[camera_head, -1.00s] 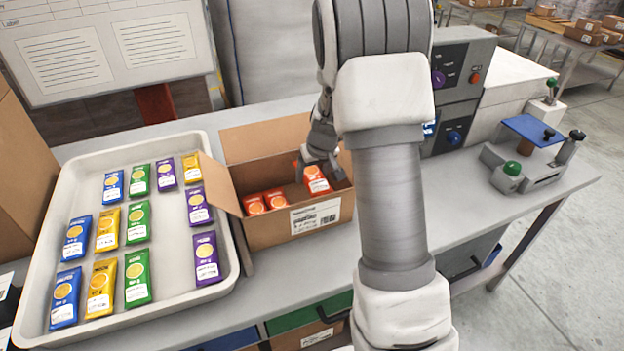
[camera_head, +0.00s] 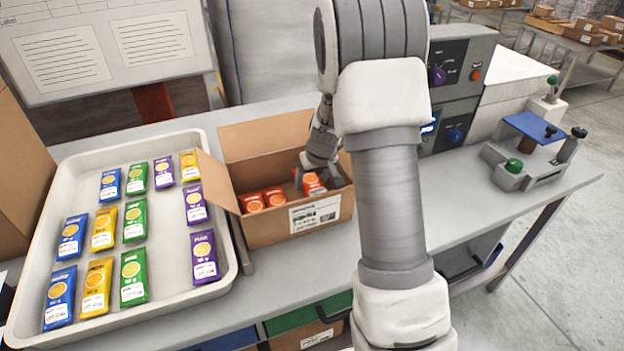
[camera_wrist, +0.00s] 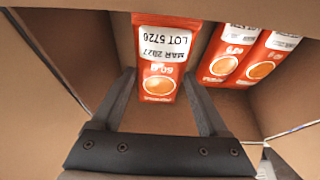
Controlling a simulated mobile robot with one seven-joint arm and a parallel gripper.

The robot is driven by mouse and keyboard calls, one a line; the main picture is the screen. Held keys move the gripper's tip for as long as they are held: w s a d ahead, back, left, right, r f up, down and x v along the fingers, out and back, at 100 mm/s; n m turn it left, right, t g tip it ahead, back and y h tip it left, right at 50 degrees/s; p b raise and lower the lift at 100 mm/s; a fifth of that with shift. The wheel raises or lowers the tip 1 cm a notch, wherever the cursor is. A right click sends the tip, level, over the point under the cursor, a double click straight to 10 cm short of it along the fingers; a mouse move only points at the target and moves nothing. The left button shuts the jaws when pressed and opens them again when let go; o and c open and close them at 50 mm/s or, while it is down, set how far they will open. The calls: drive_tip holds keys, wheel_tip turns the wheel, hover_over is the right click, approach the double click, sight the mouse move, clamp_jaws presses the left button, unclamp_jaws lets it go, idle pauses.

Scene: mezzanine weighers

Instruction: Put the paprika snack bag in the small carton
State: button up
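The small carton (camera_head: 270,231) stands open on the bench, a printed label on its front. My gripper (camera_head: 314,176) is down inside its right part. In the wrist view, the fingers (camera_wrist: 159,76) lie close along both sides of an orange-red snack bag (camera_wrist: 166,45), and the gripper appears shut on it. This bag (camera_head: 313,184) is tilted, with its lower part hidden by the carton wall in the head view. Two matching orange-red bags (camera_head: 252,202) (camera_head: 275,197) stand side by side in the carton's left part. The name paprika is not readable on any bag.
A pale tray (camera_head: 226,275) left of the carton holds blue, yellow, green and purple bags in rows. The carton's side flap (camera_head: 218,183) leans out toward the tray. A grey control unit (camera_head: 462,95) and a blue-topped device (camera_head: 530,160) stand right. Bench around the device is clear.

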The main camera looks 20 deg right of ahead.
drive_tip(key=shift+o, duration=1.4)
drive_tip(key=shift+r, duration=0.15)
drive_tip(key=shift+r+p, duration=0.65)
drive_tip(key=shift+p, duration=0.3)
drive_tip(key=v, duration=1.2)
drive_tip(key=s+a+r, duration=0.8)
drive_tip(key=s+r, duration=0.2)
drive_tip(key=s, duration=0.1)
drive_tip(key=s+a+r, duration=0.1)
drive_tip(key=s, duration=0.6)
drive_tip(key=s+a+r+t, duration=0.1)
drive_tip(key=s+a, duration=0.1)
drive_tip(key=s, duration=0.5)
drive_tip(key=shift+s+a, duration=0.25)
